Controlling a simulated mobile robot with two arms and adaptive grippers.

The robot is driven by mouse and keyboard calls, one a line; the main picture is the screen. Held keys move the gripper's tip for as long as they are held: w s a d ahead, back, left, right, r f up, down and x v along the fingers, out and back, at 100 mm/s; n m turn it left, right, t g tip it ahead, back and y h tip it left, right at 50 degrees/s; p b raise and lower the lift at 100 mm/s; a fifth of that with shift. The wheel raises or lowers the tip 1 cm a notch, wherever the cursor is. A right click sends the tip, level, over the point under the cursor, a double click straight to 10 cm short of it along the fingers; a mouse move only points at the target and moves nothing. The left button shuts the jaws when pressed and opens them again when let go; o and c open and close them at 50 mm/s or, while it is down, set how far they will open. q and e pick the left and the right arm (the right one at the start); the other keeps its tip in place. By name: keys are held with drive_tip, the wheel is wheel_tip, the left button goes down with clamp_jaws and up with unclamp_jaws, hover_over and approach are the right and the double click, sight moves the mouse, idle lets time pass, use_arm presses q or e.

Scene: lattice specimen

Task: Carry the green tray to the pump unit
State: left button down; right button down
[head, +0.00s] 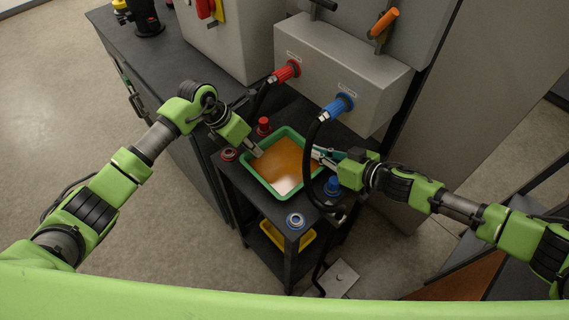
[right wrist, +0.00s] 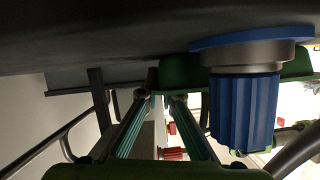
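The green tray (head: 295,194) has an orange inside and sits on a small black stand in the head view. The pump unit (head: 340,72) is the grey box behind it, with a red and a blue coupling. My left gripper (head: 256,150) is at the tray's left rim; its finger gap is hidden. My right gripper (head: 318,155) is at the tray's right rim, its fingers apart. In the right wrist view, the teal fingers (right wrist: 162,98) show a gap, with part of the green tray (right wrist: 180,72) just beyond the tips. I cannot tell whether they touch it.
A blue knob (head: 332,187) stands right of the tray; a blue knob fills much of the right wrist view (right wrist: 243,108). Red caps (head: 263,126) and a blue ring (head: 296,221) sit around the tray. A black hose (head: 306,165) hangs close by. A yellow tray (head: 272,236) lies below.

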use_arm(q)
drive_tip(key=shift+r, duration=0.15)
use_arm(e)
drive_tip(key=shift+r, duration=0.2)
